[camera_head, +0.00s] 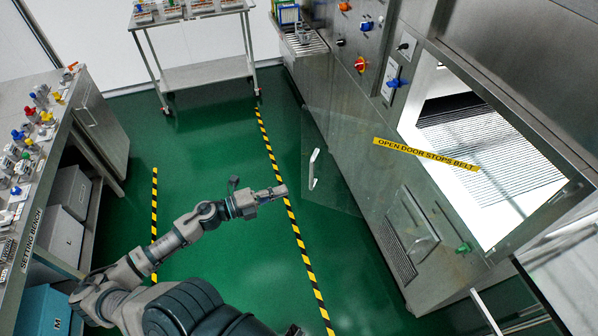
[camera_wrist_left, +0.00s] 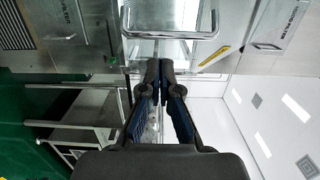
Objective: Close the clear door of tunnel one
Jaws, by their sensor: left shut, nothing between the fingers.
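The clear door (camera_head: 338,150) of the tunnel stands swung out from the steel washer, over the green floor. A pale upright handle (camera_head: 314,168) is near its free left edge. The lit tunnel opening (camera_head: 478,150) to the right is uncovered, with a ribbed belt inside. My left gripper (camera_head: 279,191) is shut and empty, left of and apart from the handle in the head view. In the left wrist view its closed fingers (camera_wrist_left: 160,66) point at a clear panel with a metal bar handle (camera_wrist_left: 170,35); I cannot tell which panel this is. My right gripper is not in view.
A yellow label (camera_head: 425,155) reads "OPEN DOOR STOPS BELT". Knobs and switches (camera_head: 361,65) line the washer front. A setting bench (camera_head: 40,150) stands left, a steel trolley (camera_head: 205,72) at the back. Green floor between is free.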

